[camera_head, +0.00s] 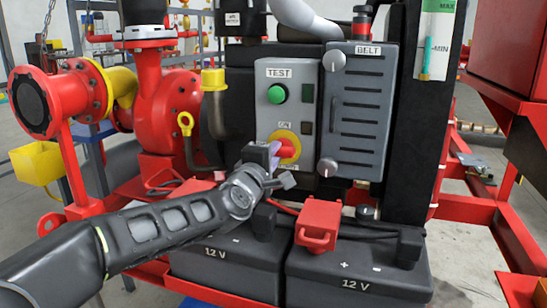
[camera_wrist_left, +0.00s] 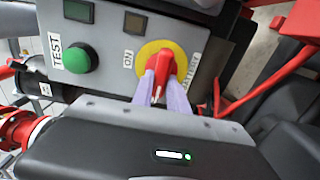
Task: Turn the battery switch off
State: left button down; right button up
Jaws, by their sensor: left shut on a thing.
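The battery switch is a red knob (camera_head: 288,149) on a yellow disc, low on the grey control box (camera_head: 264,103). The word ON is printed by the disc. In the left wrist view the red knob (camera_wrist_left: 160,68) sits between two pale purple fingertips, with the yellow disc (camera_wrist_left: 143,57) around it. My left gripper (camera_head: 272,153) reaches in from the left and is shut on the knob. Its fingers hide part of the knob. My right gripper is not in view.
A green TEST button (camera_head: 277,94) is above the switch on the same box. A grey BELT cover (camera_head: 363,110) stands just to the right. Two 12 V batteries (camera_head: 345,276) with a red terminal cover (camera_head: 319,222) lie below. Red pipework (camera_head: 168,110) fills the left.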

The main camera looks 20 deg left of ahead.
pick_arm(q)
jog(key=c, duration=1.3)
grip_release()
jog(key=s, duration=0.7)
jog(key=shift+s+a, duration=0.25)
jog(key=shift+s, duration=0.15)
